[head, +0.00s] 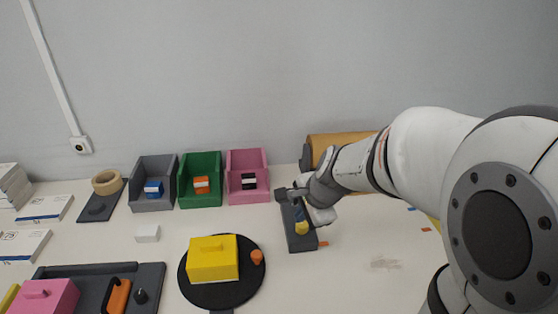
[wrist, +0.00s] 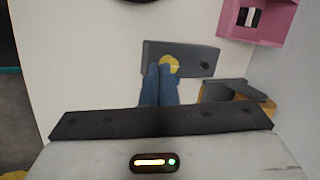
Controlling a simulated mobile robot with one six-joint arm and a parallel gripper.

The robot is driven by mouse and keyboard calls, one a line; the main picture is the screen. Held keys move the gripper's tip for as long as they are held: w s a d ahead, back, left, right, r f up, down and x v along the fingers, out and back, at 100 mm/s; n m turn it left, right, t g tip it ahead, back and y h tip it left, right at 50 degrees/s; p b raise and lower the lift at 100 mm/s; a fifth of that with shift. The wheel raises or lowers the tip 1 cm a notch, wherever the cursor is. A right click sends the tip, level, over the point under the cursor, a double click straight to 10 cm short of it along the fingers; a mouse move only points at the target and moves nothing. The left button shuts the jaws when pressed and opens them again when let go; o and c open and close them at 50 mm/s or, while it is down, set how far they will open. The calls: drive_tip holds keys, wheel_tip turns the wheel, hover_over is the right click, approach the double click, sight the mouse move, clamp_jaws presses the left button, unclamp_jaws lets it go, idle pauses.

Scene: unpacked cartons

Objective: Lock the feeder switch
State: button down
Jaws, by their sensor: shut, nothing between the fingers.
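A dark grey slab (head: 299,238) with a round yellow knob (head: 302,228) lies on the table right of the middle; I take it for the feeder switch. In the wrist view the slab (wrist: 195,59) shows the yellow knob (wrist: 170,62) near its middle and a small dark spot near one end. My gripper (wrist: 160,70) is shut and empty, its two blue fingers together. The fingertips overlap the knob's edge in the wrist view; I cannot tell whether they touch it. In the head view my gripper (head: 300,212) is over the slab and hides part of it.
Grey (head: 153,204), green (head: 200,203) and pink (head: 248,198) bins hold small blocks at the back. A brown roll (head: 340,143) lies behind my arm. A dark tray (head: 152,272) is front left.

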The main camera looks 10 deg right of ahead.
drive_tip(key=w+d+f+m, duration=0.2)
drive_tip(key=w+f+m, duration=0.1)
drive_tip(key=w+m, duration=0.3)
drive_tip(key=w+d+f+m+t+h+p, duration=0.1)
drive_tip(key=w+d+f+m, duration=0.2)
drive_tip(key=w+m, duration=0.3)
drive_tip(key=m, duration=0.4)
drive_tip(key=shift+w+t+p, duration=0.3)
drive_tip(key=shift+f, duration=0.15)
drive_tip(key=b, duration=0.5)
approach(296, 207)
drive_tip(key=x, duration=0.4)
drive_tip(key=shift+f, duration=0.5)
drive_tip(key=shift+a+r+p, duration=0.1)
drive_tip(key=shift+r+p, duration=0.1)
drive_tip(key=shift+p, duration=0.65)
drive_tip(key=shift+w+r+p, duration=0.1)
drive_tip(key=shift+r+p, duration=0.05)
drive_tip(key=shift+p, duration=0.3)
drive_tip(key=shift+h+p, duration=0.3)
drive_tip(key=shift+p, duration=0.4)
